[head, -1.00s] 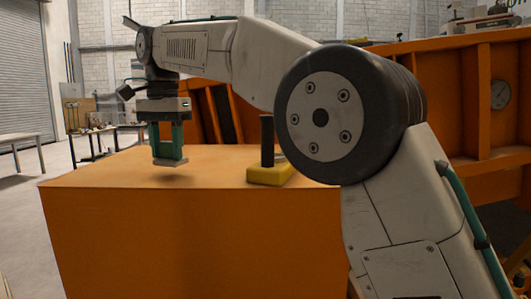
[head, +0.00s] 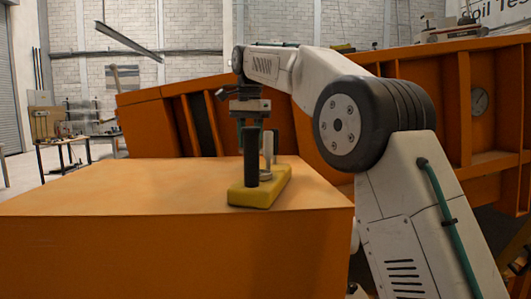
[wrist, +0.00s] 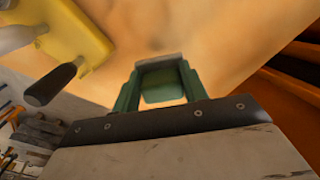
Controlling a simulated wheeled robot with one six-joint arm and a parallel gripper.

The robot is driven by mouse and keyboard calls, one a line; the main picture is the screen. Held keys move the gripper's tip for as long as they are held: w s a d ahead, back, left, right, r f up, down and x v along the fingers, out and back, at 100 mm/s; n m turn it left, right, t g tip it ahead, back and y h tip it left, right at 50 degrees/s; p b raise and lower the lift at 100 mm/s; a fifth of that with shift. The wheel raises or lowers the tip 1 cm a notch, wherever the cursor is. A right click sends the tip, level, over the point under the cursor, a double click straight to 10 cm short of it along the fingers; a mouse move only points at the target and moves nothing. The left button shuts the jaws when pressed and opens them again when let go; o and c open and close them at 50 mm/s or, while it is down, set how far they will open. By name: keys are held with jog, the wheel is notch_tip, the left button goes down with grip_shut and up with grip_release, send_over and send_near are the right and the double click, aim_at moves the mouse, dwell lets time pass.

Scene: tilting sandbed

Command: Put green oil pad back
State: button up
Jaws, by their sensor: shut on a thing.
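My gripper (wrist: 160,78) has green fingers and is shut on a small green pad (wrist: 160,86) with a grey edge, seen in the wrist view over the orange surface. In the head view my gripper (head: 257,128) hangs just behind a yellow base (head: 243,196), partly hidden by a black upright handle (head: 251,160). The pad cannot be made out there. A pale upright post (head: 268,147) also stands at the base. In the wrist view the yellow base (wrist: 82,25) lies to the upper left, apart from the pad, with the black handle (wrist: 52,84) and pale post (wrist: 16,38).
The orange block (head: 120,190) has a wide clear top left of the yellow base. A large tilted orange sandbed frame (head: 300,125) stands behind and to the right. A worktable (head: 62,143) is at the far left.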

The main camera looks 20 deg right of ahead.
jog(key=d, duration=0.2)
jog(key=w+d, duration=0.1)
jog(key=d, duration=0.1)
jog(key=shift+w+f, duration=0.1)
jog(key=shift+f, duration=0.1)
jog(key=shift+d+f, duration=0.15)
jog(key=shift+f, duration=1.6)
jog(key=o, duration=1)
jog(key=shift+f, duration=0.15)
jog(key=shift+c, duration=0.2)
notch_tip(320, 180, up, 8)
